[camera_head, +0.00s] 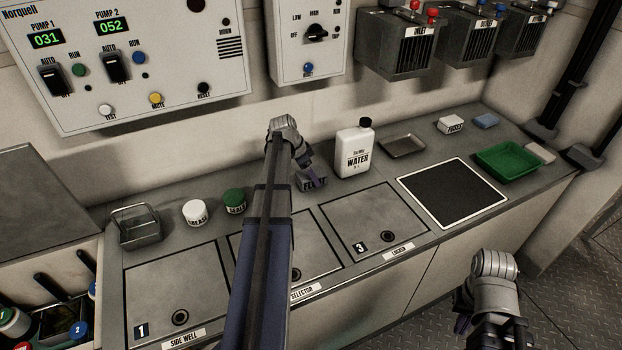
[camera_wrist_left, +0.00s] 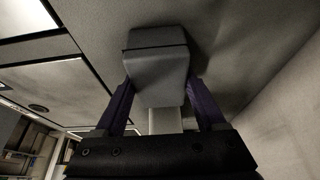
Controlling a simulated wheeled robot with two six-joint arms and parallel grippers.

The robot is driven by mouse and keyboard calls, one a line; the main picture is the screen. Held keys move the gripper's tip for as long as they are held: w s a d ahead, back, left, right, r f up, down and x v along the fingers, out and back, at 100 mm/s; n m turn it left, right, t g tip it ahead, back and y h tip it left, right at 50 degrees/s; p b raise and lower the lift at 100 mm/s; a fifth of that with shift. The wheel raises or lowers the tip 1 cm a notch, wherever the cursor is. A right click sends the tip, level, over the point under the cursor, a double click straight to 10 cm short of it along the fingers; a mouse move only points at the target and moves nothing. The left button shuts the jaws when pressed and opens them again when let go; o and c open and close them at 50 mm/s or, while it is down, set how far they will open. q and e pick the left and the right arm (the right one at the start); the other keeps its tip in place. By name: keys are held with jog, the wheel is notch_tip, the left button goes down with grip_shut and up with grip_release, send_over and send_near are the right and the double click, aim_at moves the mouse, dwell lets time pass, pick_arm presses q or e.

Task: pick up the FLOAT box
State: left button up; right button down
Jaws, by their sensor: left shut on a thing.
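The FLOAT box (camera_head: 309,184) is a small dark grey box on the counter's back strip, left of the white water bottle. Part of its label is covered by my gripper. My left gripper (camera_head: 314,180) reaches down at it from above. In the left wrist view the box (camera_wrist_left: 158,70) sits between the two purple fingers of the left gripper (camera_wrist_left: 160,100), which are shut on its sides. Whether the box touches the counter is hard to tell. My right gripper (camera_head: 462,324) hangs low at the right, in front of the counter, its fingers mostly hidden.
The water bottle (camera_head: 355,150) stands close right of the box. Right are a shallow metal tray (camera_head: 402,146), a black mat (camera_head: 452,192) and a green tray (camera_head: 510,161).

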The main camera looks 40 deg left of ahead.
pick_arm(q)
jog(key=shift+c, duration=0.7)
jog(key=shift+r, duration=0.15)
notch_tip(320, 180, up, 10)
jog(key=p, duration=1)
